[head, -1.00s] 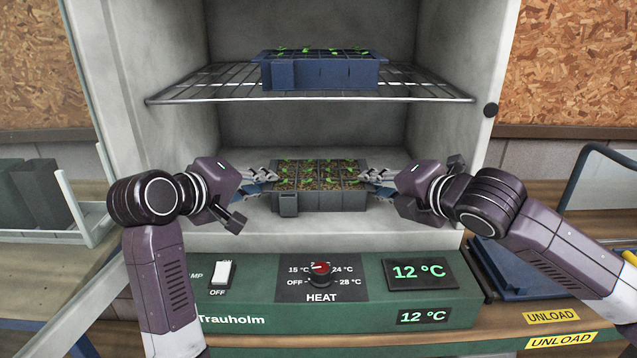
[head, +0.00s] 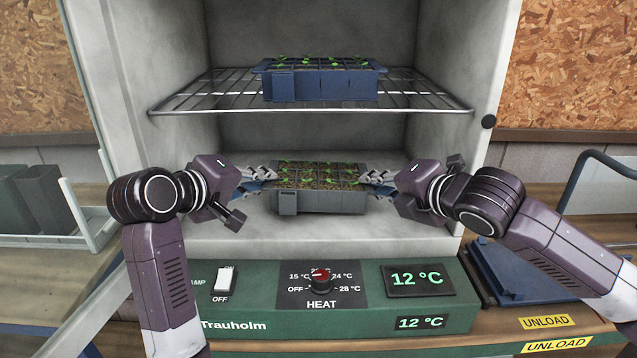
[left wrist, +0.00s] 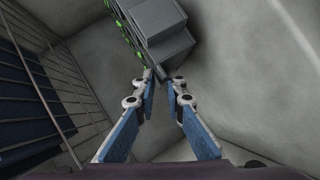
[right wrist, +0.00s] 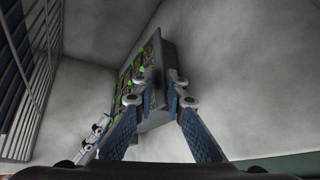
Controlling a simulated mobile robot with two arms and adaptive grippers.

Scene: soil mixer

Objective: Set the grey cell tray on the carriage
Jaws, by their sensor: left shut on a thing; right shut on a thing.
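The grey cell tray (head: 335,202) with small green seedlings is in the lower part of the open cabinet, below the wire shelf. My left gripper (head: 272,177) is shut on its left end, and my right gripper (head: 368,180) is shut on its right end. The tray looks about level. I cannot tell whether it touches the cabinet floor. The left wrist view shows the tray (left wrist: 165,35) between the fingertips (left wrist: 163,82). The right wrist view shows the tray's end (right wrist: 165,58) at the fingertips (right wrist: 165,85). I cannot make out the carriage.
A blue cell tray (head: 320,85) with seedlings stands on the wire shelf (head: 425,95) above. The heater panel (head: 250,318) with knob and 12 °C displays is below. Blue trays (head: 525,272) lie at right near UNLOAD labels. A rack with dark pots (head: 40,195) stands at left.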

